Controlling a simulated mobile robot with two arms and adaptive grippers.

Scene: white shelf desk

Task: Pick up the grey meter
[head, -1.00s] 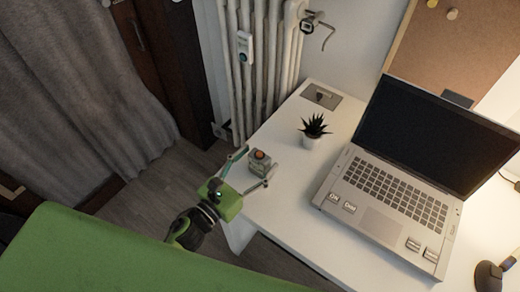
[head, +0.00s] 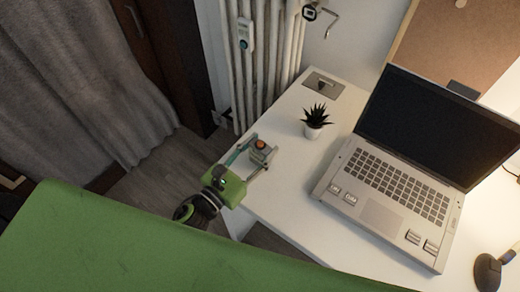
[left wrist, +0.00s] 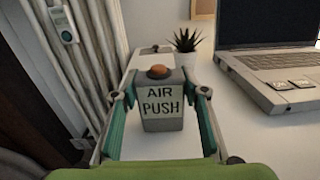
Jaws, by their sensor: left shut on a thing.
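The grey meter (head: 260,156) is a small grey box with an orange-red button on top, standing near the left edge of the white desk (head: 290,205). In the left wrist view the meter (left wrist: 162,104) stands upright and shows the words "AIR PUSH" on its front. My left gripper (head: 254,154) has its fingers on both sides of the meter and is shut on it. The left wrist view shows the fingertips (left wrist: 160,92) at its left and right sides. The meter appears to be at desk level; I cannot tell any gap under it. My right gripper is not in view.
A small potted plant (head: 315,121) stands behind the meter. An open laptop (head: 390,185) takes up the right of the desk. A radiator (head: 262,75) stands beyond the desk's left edge. A grey plate (head: 323,84) lies at the back corner.

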